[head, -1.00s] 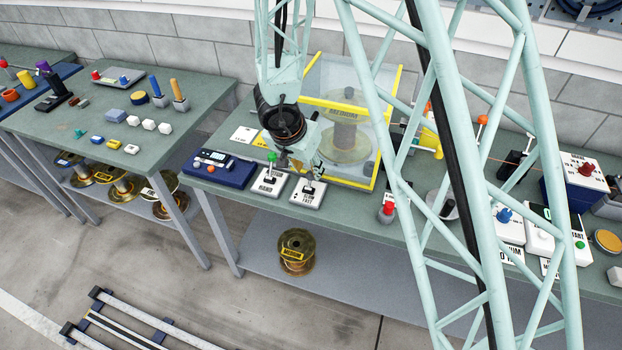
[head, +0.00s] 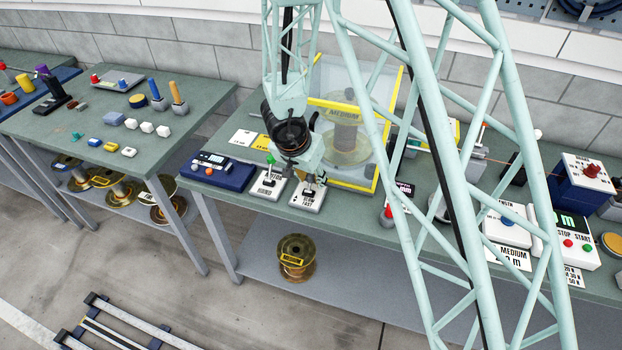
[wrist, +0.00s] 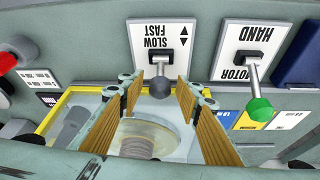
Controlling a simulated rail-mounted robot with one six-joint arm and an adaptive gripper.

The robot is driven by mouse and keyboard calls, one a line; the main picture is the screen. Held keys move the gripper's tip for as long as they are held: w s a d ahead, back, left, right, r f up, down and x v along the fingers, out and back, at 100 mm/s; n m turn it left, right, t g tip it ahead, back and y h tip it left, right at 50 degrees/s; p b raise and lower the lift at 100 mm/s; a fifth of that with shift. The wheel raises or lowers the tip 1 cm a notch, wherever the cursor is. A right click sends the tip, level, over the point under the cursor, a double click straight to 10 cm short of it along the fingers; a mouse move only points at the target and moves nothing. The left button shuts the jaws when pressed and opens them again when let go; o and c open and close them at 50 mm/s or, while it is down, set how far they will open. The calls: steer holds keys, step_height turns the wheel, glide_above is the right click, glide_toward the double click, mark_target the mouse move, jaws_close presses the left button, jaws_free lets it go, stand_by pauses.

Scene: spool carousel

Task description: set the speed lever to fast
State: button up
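The speed lever's white SLOW/FAST plate (head: 303,199) lies on the bench, beside the MOTOR/HAND plate. In the wrist view the plate (wrist: 179,62) appears upside down, with the lever's dark ball knob (wrist: 159,89) in front of it. My gripper (head: 312,188) is directly over this plate in the head view. In the wrist view my gripper (wrist: 160,84) is open, one finger on each side of the knob, with visible gaps. I cannot tell for sure which way the lever leans.
The MOTOR/HAND lever with a green knob (wrist: 260,109) stands close beside my gripper. A yellow-framed clear guard (head: 350,187) over a spool is just behind. A blue control box (head: 220,174) is to the left, and a red-knobbed post (head: 388,215) to the right.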

mark_target(310, 182)
steer(key=c, duration=0.9)
